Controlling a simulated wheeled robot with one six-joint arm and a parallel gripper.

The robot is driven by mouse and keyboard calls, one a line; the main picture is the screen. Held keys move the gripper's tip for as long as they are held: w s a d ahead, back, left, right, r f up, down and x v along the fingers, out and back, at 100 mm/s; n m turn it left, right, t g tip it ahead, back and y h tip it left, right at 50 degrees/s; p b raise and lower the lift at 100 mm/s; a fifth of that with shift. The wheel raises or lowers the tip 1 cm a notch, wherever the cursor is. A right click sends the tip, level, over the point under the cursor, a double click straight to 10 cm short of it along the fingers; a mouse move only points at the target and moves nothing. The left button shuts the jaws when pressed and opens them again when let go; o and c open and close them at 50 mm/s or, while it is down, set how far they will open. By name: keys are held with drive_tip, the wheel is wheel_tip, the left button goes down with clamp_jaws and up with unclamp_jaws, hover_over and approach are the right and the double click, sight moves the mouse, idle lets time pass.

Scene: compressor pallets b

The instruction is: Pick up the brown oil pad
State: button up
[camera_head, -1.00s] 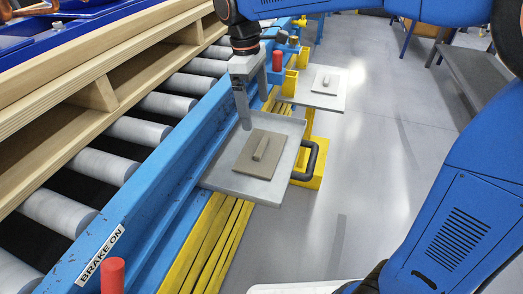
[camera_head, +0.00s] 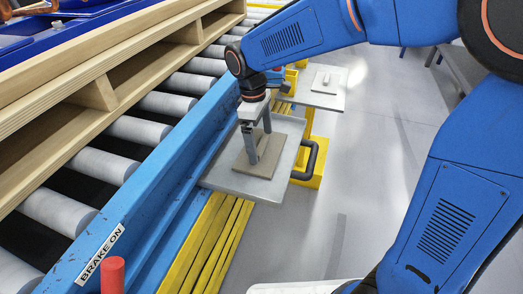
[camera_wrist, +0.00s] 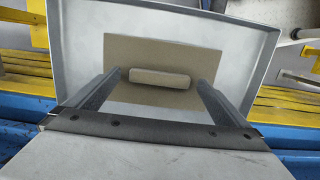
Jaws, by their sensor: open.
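The brown oil pad (camera_head: 270,163) lies flat on a grey metal tray (camera_head: 226,184) beside the conveyor in the head view. In the wrist view the pad (camera_wrist: 160,50) shows a raised rounded bar, its handle (camera_wrist: 159,77), across it. My gripper (camera_head: 259,160) points down over the pad, and its fingers partly hide the handle in the head view. In the wrist view my open gripper (camera_wrist: 160,80) has one finger towards each end of the handle. I cannot tell whether the fingertips touch the pad.
A second tray (camera_head: 322,100) with a pale pad (camera_head: 327,79) stands farther back. A black hoop handle (camera_head: 312,158) is at the tray's right. Roller conveyor with blue rail (camera_head: 150,190) and wooden pallet (camera_head: 110,80) lie left. A red post (camera_head: 113,273) stands at front.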

drive_tip(key=shift+f, duration=0.3)
drive_tip(key=shift+c, duration=0.6)
drive_tip(key=c, duration=1)
